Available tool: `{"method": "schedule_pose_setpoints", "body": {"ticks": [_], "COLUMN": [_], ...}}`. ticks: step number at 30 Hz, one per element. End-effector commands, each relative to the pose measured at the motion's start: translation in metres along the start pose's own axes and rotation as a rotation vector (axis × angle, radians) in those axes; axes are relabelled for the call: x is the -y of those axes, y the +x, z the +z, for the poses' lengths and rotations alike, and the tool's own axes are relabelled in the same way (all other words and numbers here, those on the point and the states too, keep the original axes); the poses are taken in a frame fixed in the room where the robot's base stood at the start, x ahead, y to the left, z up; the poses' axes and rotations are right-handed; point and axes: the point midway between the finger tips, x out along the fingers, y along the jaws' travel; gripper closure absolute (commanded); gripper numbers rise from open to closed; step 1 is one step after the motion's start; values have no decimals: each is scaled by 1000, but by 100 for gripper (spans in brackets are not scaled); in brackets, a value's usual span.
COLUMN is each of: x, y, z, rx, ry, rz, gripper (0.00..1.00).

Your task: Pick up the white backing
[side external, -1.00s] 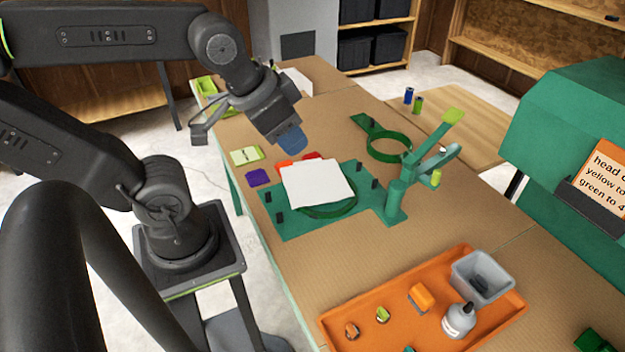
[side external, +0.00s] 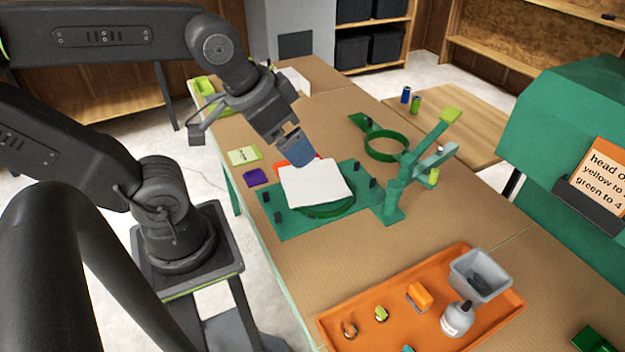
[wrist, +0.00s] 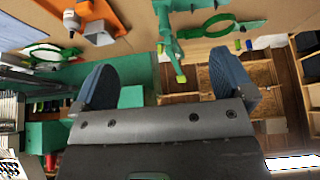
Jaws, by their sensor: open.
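The white backing (side external: 316,184) is a flat, slightly rumpled white square. In the side view it lies over a green hoop (side external: 325,210) on a green base plate (side external: 290,222), among short dark pegs. My gripper (side external: 296,153) is open and angled downward at the backing's far edge. Its blue-grey fingers overlap the backing's upper corner in the picture; contact cannot be told. In the wrist view both fingers (wrist: 166,85) are spread apart with nothing visible between them. I cannot clearly make out the backing in the wrist view.
A green post with angled arms (side external: 398,195) stands right of the plate, with an open green ring (side external: 386,145) behind. Red-orange, purple (side external: 256,177) and yellow-green (side external: 243,155) pieces lie nearby. An orange tray (side external: 375,300) holds a bottle and a grey bin.

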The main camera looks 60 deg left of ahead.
Motion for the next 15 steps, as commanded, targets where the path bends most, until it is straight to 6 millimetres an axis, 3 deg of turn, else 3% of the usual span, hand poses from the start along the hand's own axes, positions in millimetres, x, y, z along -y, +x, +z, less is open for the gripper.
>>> {"method": "schedule_pose_setpoints", "body": {"ticks": [8, 11, 15], "x": [2, 10, 36], "y": [1, 5, 20], "z": [-4, -16, -47], "rx": [11, 56, 166], "ry": [-20, -88, -274], "rz": [-4, -16, -41], "gripper": [0, 0, 0]}}
